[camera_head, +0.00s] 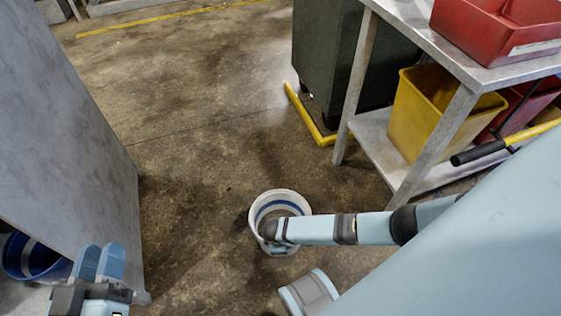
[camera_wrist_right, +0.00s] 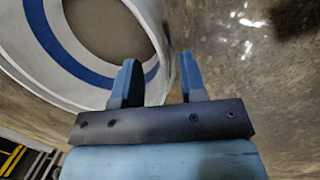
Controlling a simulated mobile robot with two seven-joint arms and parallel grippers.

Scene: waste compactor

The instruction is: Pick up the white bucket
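The white bucket (camera_head: 255,205) with a blue band stands upright on the floor in the middle of the head view. My right arm reaches in from the right, its end over the bucket's near rim. In the right wrist view the bucket (camera_wrist_right: 58,50) fills the upper left. My right gripper (camera_wrist_right: 160,75) is open there, with the left finger over the inside and the right finger outside. The bucket's wall runs between the fingers; whether they touch it I cannot tell. My left gripper (camera_head: 98,262) is open and empty at the lower left, away from the bucket.
At right, a shelf table (camera_head: 440,45) holds a red bin (camera_head: 490,40) and a yellow bin (camera_head: 415,125). A dark green container (camera_head: 340,60) stands behind. Floor beyond the bucket is clear.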

